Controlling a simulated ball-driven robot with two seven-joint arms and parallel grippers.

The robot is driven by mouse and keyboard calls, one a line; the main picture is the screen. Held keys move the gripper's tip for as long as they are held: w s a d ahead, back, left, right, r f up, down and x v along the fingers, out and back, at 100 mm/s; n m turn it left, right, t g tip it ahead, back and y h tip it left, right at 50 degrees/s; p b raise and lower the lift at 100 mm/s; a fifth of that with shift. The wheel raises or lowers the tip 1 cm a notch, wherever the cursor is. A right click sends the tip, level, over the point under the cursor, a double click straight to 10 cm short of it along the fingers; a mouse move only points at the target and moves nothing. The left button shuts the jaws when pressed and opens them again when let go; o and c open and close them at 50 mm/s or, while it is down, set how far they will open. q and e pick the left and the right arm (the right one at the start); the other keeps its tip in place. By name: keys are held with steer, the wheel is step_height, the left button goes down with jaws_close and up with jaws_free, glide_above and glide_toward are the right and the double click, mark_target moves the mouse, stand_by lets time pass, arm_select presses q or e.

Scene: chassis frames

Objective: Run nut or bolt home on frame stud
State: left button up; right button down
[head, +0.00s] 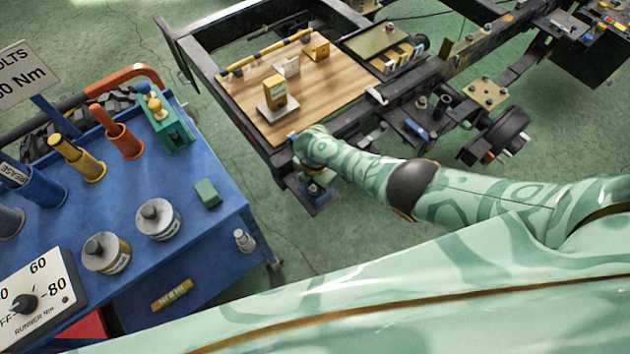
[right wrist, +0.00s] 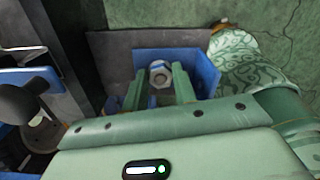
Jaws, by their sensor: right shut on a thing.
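In the right wrist view, a grey hex nut (right wrist: 160,74) sits between the two green fingers of my right gripper (right wrist: 158,84), which is shut on it. A blue bracket (right wrist: 205,72) surrounds the nut at its back and sides. The stud is not clearly visible; I cannot tell how far the nut is threaded. In the head view, my right gripper (head: 314,187) points down at the near corner of the chassis frame (head: 282,160), its fingertips mostly hidden. My left gripper is not in view.
A blue cart (head: 225,220) on the left carries cans, colored holders, a green block (head: 207,194) and a torque dial (head: 35,300). A wooden board (head: 340,92) lies on the frame with a yellow gauge (head: 275,92). Green floor is free between cart and frame.

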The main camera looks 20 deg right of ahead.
steer(key=shift+s+a+f+m, duration=0.15)
steer(key=shift+a+m, duration=0.1)
steer(key=shift+m, duration=0.35)
steer(key=shift+s+a+r+m, duration=0.1)
steer(key=shift+a+m, duration=0.1)
steer(key=shift+m, duration=0.4)
steer(key=m, duration=0.3)
steer(key=shift+s+p, duration=0.1)
steer(key=shift+p, duration=0.25)
steer(key=m, duration=0.3)
steer(key=c, duration=1.1)
jaws_free()
steer(key=shift+o, duration=0.2)
steer(key=shift+c, duration=1.4)
steer(key=shift+d, duration=0.15)
